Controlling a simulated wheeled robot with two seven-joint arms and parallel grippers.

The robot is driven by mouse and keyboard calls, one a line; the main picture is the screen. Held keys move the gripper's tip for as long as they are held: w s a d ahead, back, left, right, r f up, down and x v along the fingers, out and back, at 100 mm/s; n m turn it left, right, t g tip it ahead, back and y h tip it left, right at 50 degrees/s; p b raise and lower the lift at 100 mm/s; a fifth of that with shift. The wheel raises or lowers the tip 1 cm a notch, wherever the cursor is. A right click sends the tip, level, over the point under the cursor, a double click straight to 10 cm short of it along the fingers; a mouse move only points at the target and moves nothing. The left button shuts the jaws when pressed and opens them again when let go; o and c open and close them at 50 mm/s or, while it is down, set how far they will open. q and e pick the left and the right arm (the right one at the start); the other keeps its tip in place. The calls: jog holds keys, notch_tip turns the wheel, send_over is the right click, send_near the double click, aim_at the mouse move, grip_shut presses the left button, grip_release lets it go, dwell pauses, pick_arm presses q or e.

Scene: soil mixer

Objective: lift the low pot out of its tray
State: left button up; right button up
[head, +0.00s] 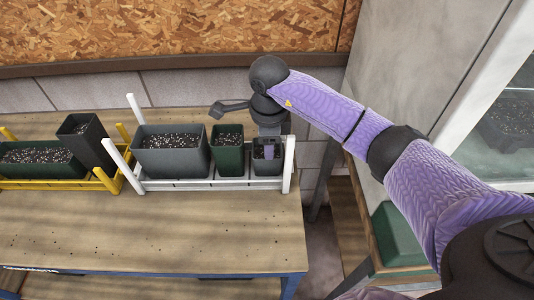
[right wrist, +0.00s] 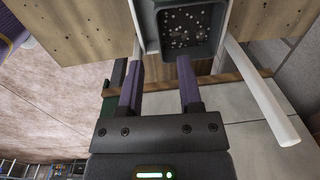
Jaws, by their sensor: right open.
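The low pot is most likely the small grey pot (head: 267,168) with dark speckled soil, at the right end of the white tray (head: 215,184). It also shows in the right wrist view (right wrist: 154,36), upright at the top of the picture. My left gripper is out of view.
A green pot (head: 227,160) stands close beside it, then a wide grey pot (head: 173,161). A yellow tray (head: 60,184) at left holds a dark tall pot (head: 86,142) and a long green pot (head: 40,170). White posts rise at the tray ends. The bench front (head: 200,230) is clear.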

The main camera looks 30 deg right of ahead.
aim_at(262, 167)
notch_tip(262, 167, down, 5)
jog(key=shift+d+f+b, duration=0.1)
jog(key=shift+b, duration=0.25)
jog(key=shift+c, duration=0.3)
grip_shut()
